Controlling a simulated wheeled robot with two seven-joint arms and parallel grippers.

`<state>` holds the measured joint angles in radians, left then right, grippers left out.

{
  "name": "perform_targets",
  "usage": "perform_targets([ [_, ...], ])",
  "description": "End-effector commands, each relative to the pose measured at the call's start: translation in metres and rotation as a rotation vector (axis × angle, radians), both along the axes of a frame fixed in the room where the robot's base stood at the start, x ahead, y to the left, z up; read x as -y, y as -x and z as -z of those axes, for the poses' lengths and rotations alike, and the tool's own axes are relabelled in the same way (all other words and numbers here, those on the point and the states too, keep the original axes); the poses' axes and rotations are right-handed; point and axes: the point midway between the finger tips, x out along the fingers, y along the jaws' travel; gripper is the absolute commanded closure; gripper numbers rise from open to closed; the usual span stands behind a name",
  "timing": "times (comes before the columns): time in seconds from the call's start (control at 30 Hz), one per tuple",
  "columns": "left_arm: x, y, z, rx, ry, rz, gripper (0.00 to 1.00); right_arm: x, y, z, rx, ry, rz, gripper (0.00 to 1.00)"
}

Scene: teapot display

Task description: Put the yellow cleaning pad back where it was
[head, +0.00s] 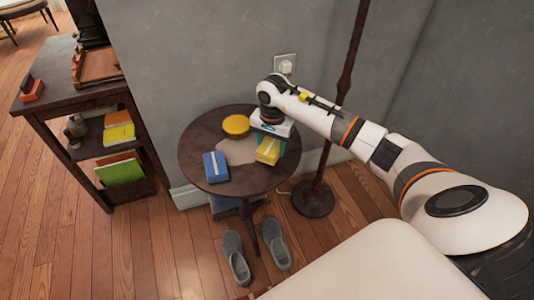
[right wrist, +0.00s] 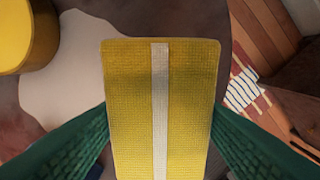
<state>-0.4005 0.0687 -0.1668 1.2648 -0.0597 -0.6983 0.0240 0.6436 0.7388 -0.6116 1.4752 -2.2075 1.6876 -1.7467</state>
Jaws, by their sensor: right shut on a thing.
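The yellow cleaning pad (head: 268,151), with a pale stripe down its middle, is at the right part of the round dark table (head: 197,168). It fills the centre of the right wrist view (right wrist: 135,100). My right gripper (right wrist: 160,112) is shut on it, with a green finger at either side. In the head view the gripper hangs from the white wrist over the table. I cannot tell whether the pad touches the tabletop. My left gripper is not in view.
A pale patch (head: 232,152) lies on the tabletop left of the pad. A round yellow tin (head: 236,125) stands behind it, and a blue striped pad (head: 215,166) lies at the front left. A dark lamp pole (head: 350,60) rises at right. Grey slippers (head: 236,258) lie below.

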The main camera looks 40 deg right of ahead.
Motion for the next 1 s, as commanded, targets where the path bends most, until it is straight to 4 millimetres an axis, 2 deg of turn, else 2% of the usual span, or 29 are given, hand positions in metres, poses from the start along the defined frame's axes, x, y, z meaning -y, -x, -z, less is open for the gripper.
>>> perform_targets([
  [0.1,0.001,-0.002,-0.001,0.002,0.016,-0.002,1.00,0.000,0.001,0.014,-0.003,-0.001,0.000,0.62],
  [0.27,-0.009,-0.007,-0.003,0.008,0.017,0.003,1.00,0.000,0.001,0.035,-0.003,-0.001,0.000,0.62],
  [0.67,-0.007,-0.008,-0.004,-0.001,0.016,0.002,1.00,0.000,0.000,0.037,0.001,0.001,-0.002,0.62],
  [0.97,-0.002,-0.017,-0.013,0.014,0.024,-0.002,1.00,0.000,0.000,0.040,0.001,0.002,-0.002,0.62],
  [1.0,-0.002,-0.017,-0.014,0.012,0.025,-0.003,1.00,0.000,0.000,0.040,0.001,0.001,-0.002,0.43],
])
